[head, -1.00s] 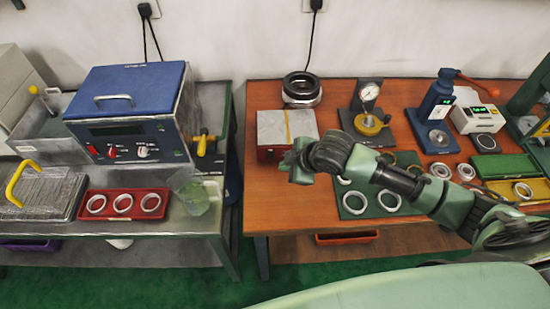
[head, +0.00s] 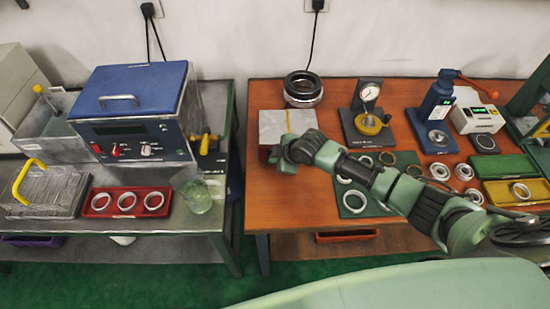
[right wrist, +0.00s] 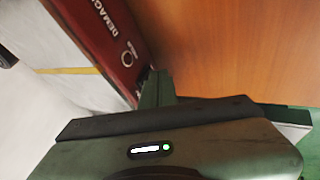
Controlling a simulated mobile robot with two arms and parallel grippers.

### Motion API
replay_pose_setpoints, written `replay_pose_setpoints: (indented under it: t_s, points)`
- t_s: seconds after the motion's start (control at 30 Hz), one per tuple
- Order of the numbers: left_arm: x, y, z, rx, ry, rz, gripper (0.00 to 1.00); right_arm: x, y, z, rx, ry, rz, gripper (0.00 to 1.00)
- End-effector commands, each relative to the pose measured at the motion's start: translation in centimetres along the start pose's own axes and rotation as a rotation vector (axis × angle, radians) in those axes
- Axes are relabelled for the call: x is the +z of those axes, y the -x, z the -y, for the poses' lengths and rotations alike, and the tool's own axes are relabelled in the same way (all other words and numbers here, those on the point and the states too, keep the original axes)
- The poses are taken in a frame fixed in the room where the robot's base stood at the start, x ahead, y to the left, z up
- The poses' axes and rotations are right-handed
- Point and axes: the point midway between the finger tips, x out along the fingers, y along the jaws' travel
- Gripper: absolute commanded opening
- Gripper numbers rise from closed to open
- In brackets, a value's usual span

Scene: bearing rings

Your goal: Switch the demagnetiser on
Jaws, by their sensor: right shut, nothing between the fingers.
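The demagnetiser is a red box with a pale grey top (head: 288,122) crossed by a yellow line, at the left end of the orange table in the head view. In the right wrist view its red front face (right wrist: 105,45) carries white lettering beginning "DEMAG" and a small round pale-ringed mark or button (right wrist: 128,58). My right gripper (head: 277,161) is shut and empty, just in front of the box's front face. Its fingertips (right wrist: 154,76) show close beside the round mark; I cannot tell whether they touch the face. My left gripper is not in view.
A green mat (head: 352,208) with rings lies under my right arm. The orange table (head: 280,225) is clear in front. A blue-lidded machine (head: 130,90) stands on the left bench.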

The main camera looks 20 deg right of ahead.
Motion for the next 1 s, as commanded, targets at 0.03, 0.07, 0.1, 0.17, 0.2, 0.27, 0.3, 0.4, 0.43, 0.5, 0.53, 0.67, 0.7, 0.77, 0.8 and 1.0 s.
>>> replay_pose_setpoints:
  t_s: [0.03,0.07,0.1,0.17,0.2,0.27,0.3,0.4,0.43,0.5,0.53,0.67,0.7,0.77,0.8,1.0]
  points:
    - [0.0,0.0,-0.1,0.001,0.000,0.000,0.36,0.0,0.0,0.0,0.000,0.000,0.000,0.00]
    - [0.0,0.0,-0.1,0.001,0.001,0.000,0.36,0.0,0.0,0.0,0.000,0.000,0.000,0.00]
    - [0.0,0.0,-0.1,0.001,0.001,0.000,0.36,0.0,0.0,0.0,0.000,0.000,0.000,0.00]
    - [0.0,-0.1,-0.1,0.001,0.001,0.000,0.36,0.1,-0.1,0.1,0.011,0.004,-0.001,0.00]
    - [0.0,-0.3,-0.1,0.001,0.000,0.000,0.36,0.2,-0.3,0.1,0.026,0.010,-0.003,0.00]
    - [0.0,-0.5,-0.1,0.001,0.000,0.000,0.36,0.3,-0.5,0.1,0.059,0.022,-0.009,0.00]
    - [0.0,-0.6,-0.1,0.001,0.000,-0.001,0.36,0.3,-0.6,0.0,0.081,0.031,-0.014,0.00]
    - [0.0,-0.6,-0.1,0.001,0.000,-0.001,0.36,0.3,-0.7,-0.2,0.123,0.048,-0.024,0.00]
    - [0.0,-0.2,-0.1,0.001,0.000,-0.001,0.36,0.2,-0.6,-0.2,0.129,0.050,-0.024,0.00]
    - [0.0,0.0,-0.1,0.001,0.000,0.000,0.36,0.2,-0.7,-0.2,0.129,0.049,-0.025,0.00]
    - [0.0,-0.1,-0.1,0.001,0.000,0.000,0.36,0.3,-0.7,-0.2,0.129,0.049,-0.025,0.00]
    - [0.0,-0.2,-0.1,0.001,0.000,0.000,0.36,0.3,-0.8,-0.2,0.129,0.049,-0.025,0.00]
    - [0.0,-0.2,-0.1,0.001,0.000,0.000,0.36,0.3,-0.8,-0.2,0.129,0.049,-0.025,0.00]
    - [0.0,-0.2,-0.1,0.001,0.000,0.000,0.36,0.3,-0.8,-0.2,0.129,0.049,-0.024,0.00]
    - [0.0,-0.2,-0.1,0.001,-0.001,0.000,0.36,0.3,-0.8,-0.2,0.129,0.049,-0.024,0.00]
    - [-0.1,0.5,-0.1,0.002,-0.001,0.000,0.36,0.0,-0.2,-0.6,0.130,0.049,-0.024,0.00]
